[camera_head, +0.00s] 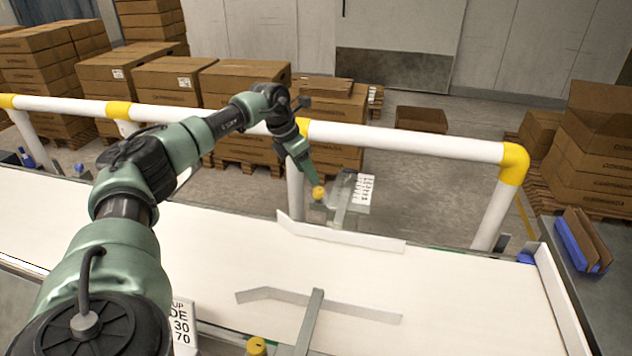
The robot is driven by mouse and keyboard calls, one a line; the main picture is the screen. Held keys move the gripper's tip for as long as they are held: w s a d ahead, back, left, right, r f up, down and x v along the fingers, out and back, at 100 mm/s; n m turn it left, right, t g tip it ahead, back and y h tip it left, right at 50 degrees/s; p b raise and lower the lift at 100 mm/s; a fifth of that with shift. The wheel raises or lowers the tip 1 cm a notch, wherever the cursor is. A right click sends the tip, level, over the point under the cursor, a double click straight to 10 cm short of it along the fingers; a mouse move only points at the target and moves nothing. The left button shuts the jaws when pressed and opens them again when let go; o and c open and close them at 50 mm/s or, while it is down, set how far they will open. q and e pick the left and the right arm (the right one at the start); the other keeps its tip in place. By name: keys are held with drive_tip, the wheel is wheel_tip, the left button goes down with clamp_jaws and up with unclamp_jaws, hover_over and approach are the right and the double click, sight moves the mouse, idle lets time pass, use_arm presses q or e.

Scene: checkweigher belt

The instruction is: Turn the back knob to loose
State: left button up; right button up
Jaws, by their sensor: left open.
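The back knob (319,193) is small and yellow, at the far side of the belt beside a grey bracket. My left arm reaches across the belt from the left, and my left gripper (316,183) points down right at this knob. The gripper is open, with its fingertips at or just above the knob; I cannot tell whether they touch it. The fingers are small here and partly merge with the knob. A white card with printed marks (364,190) stands to the right of the knob. My right gripper is out of view.
The pale belt (450,285) carries a back guide rail (340,233) and a front guide rail (350,306). A second yellow knob (256,346) is at the near edge. A white and yellow barrier (420,141) runs behind the belt. Stacked cartons (165,85) stand beyond it.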

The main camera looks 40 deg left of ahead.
sight(317, 189)
use_arm(q)
drive_tip(key=p+x, duration=0.1)
drive_tip(key=x, duration=0.2)
drive_tip(key=shift+w+d+f, duration=0.1)
drive_tip(key=shift+d+f, duration=0.05)
drive_tip(key=x, duration=0.3)
drive_tip(key=shift+w+f, duration=0.25)
drive_tip(key=shift+f, duration=0.05)
drive_tip(key=shift+w+f, duration=0.1)
drive_tip(key=shift+f, duration=0.15)
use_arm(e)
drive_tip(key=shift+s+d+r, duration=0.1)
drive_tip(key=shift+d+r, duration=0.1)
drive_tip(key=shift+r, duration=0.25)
use_arm(q)
clamp_jaws()
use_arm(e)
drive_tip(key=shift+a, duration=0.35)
